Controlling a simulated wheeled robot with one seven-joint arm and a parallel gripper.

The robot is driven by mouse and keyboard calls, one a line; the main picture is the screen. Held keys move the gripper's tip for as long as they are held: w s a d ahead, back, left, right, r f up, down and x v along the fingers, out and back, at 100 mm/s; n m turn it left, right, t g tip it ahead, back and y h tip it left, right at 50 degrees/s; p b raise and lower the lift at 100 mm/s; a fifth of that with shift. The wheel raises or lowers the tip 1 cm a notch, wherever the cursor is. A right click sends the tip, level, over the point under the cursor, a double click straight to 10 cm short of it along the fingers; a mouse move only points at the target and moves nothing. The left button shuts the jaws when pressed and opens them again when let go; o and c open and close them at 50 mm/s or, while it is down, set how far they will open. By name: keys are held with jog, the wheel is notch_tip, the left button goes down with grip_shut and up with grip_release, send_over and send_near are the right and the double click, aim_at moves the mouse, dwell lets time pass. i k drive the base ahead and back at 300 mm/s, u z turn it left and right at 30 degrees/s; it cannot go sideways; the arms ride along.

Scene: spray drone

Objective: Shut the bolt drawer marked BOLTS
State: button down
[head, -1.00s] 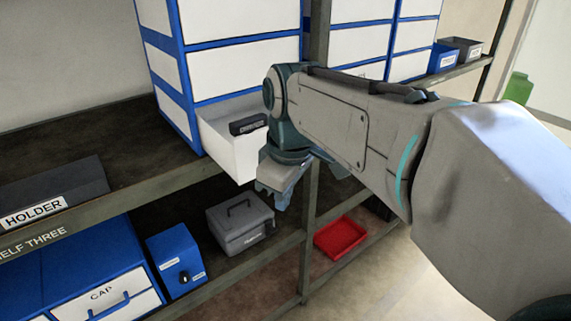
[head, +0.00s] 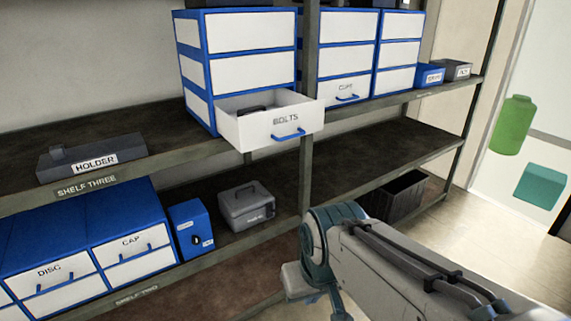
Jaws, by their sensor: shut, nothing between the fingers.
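The bolt drawer marked BOLTS (head: 265,130) is pulled out from the bottom of the left white-and-blue drawer cabinet (head: 245,65) on the upper shelf. Its white front juts past the shelf edge, with a blue handle (head: 289,135) below the label. A dark object (head: 252,109) lies inside; its lower part is hidden by the drawer front. My gripper (head: 304,284) is low in the view, below and in front of the drawer and apart from it. It is shut and empty, partly hidden by my wrist and the frame's bottom edge.
A shelf post (head: 308,175) stands just right of the drawer. A HOLDER box (head: 92,158) sits left on shelf three. Below are DISC and CAP drawers (head: 85,265), a blue box (head: 191,230), a grey case (head: 246,205) and a dark crate (head: 398,195). Floor at right is clear.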

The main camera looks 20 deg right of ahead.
aim_at(289, 114)
jog(key=z, duration=0.25)
jog(key=k, duration=0.2)
jog(key=u, duration=1.05)
jog(key=i, duration=1.15)
jog(key=z, duration=0.85)
